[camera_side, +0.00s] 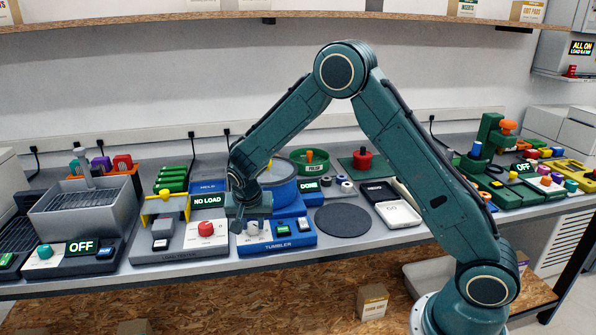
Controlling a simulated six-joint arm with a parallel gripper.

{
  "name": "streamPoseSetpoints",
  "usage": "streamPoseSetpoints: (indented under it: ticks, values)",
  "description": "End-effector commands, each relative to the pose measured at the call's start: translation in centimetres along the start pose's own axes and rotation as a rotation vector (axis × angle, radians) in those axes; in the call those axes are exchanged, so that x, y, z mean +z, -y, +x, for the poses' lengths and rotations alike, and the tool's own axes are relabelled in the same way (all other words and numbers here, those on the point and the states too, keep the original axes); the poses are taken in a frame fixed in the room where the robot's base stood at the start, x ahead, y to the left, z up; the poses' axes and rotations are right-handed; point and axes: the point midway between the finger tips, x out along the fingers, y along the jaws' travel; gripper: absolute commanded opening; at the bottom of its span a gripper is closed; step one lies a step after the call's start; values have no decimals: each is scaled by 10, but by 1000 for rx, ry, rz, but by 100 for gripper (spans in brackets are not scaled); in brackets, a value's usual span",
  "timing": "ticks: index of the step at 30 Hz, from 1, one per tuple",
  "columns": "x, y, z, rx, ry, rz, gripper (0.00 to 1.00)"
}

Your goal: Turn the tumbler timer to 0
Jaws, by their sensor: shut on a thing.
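The tumbler (303,241) is a blue machine with a round blue drum (283,188) behind its front panel. The panel carries a pale timer dial (253,236) at its left and small buttons (283,230) at its right. My gripper (252,226) points down over the dial and is shut on the timer knob. The fingers and wrist cover most of the knob, so its pointer and setting cannot be read. A small display reading DONE (308,184) stands behind the drum's right side.
Left of my gripper stands a grey load tester with a red knob (206,228) and a NO LOAD display (207,201). A dark round mat (342,220) lies to the right, with black and white trays (398,214) beyond. A shelf (150,17) runs overhead.

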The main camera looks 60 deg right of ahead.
Motion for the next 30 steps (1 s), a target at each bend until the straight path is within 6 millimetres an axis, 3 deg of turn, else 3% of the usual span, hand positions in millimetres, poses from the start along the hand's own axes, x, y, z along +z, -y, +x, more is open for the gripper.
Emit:
streamPoseSetpoints:
  ticks: [30]
  values:
    - [-2, -6, 1, -321, 2, -775, 5]
